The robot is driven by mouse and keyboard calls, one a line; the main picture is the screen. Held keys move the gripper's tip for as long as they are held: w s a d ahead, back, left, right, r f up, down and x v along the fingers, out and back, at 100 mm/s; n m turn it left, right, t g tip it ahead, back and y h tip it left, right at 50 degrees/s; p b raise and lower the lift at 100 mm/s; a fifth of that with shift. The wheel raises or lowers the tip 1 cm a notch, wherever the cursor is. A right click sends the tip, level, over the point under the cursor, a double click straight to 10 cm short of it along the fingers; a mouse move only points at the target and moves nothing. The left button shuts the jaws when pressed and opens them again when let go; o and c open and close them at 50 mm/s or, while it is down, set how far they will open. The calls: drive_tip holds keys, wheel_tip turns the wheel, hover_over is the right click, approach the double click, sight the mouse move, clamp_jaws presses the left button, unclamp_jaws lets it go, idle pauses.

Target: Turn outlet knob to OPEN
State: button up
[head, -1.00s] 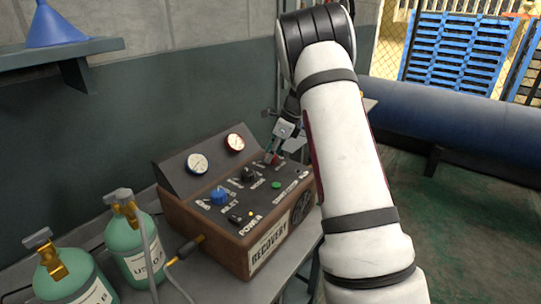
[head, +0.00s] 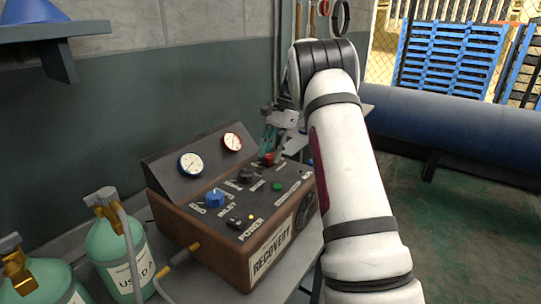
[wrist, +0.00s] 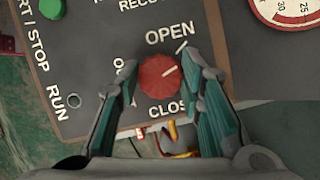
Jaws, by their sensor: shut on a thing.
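The outlet knob (wrist: 160,77) is red and round with a white pointer line. In the wrist view it sits between the OPEN label above and the partly hidden CLOSE label below. Its pointer slants up and right, in line with the white mark beside OPEN. My gripper (wrist: 164,80) has its two teal-padded fingers on either side of the knob, shut on it. In the head view the red knob (head: 267,159) is at the back right of the recovery machine's panel, with my gripper (head: 268,150) over it.
The recovery machine (head: 260,265) stands on a grey bench. Its panel also holds a blue inlet knob (head: 215,198), a black mode knob (head: 246,175), a green button (head: 278,187) and two gauges. Green cylinders (head: 118,255) stand to the left.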

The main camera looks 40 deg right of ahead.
sight(271, 155)
drive_tip(key=n+g, duration=0.1)
drive_tip(key=n, duration=0.1)
drive_tip(key=n+b, duration=0.1)
drive_tip(key=n, duration=0.2)
drive_tip(key=shift+w+g+h, duration=0.1)
drive_tip(key=shift+g+h, duration=0.3)
idle(0.4)
drive_tip(key=o, duration=1.2)
drive_tip(key=shift+c, duration=0.2)
wheel_tip(271, 155, up, 8)
drive_tip(key=shift+f, duration=0.2)
drive_tip(key=shift+a+r+n, duration=0.15)
drive_tip(key=shift+r+n, duration=0.15)
drive_tip(key=shift+r, duration=0.9)
